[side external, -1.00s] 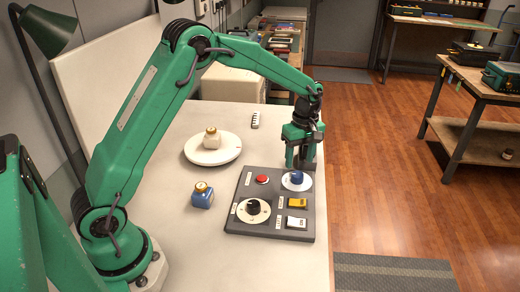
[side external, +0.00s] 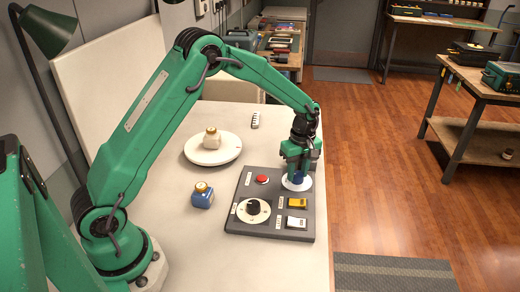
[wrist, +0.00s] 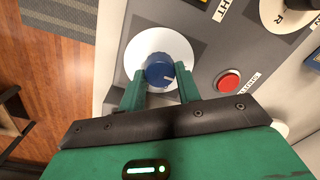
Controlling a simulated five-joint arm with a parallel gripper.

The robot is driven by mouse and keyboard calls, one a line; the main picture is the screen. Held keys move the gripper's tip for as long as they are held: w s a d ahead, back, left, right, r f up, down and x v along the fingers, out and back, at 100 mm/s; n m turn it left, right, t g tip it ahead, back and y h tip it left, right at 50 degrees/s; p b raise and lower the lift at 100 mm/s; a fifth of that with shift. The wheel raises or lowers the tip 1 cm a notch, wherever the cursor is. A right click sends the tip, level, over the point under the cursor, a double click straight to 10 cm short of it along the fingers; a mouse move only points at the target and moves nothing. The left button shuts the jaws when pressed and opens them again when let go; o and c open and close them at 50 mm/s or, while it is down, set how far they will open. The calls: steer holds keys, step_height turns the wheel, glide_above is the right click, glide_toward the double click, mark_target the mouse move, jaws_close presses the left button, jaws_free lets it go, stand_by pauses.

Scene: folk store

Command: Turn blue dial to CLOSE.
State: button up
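The blue dial (wrist: 159,68) sits on a round white plate (wrist: 135,58) on the grey control panel (side external: 240,222). In the side external view the blue dial (side external: 298,179) is mostly hidden by my gripper (side external: 299,168). In the wrist view my gripper (wrist: 160,78) is open, with one fingertip close to each side of the dial. Whether either fingertip touches it I cannot tell. A thin pale mark shows on the dial near its lower right. No CLOSE label can be read.
The panel also holds a red button (side external: 262,180), a black knob (side external: 253,207), a yellow switch (side external: 297,203) and a white switch (side external: 296,222). A blue jar (side external: 202,198) and a white disc with a cream jar (side external: 211,142) stand left of it.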

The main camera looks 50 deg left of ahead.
steer(key=shift+c, duration=0.9)
steer(key=shift+m, duration=0.4)
steer(key=m, duration=0.4)
steer(key=shift+d, duration=0.1)
steer(key=m, duration=0.5)
steer(key=shift+w+d+m, duration=0.1)
steer(key=shift+d+m, duration=0.05)
steer(key=shift+m, duration=0.15)
steer(key=m, duration=0.4)
steer(key=shift+d+m+t, duration=0.1)
steer(key=shift+m+t, duration=0.2)
steer(key=m, duration=0.5)
steer(key=shift+d, duration=0.1)
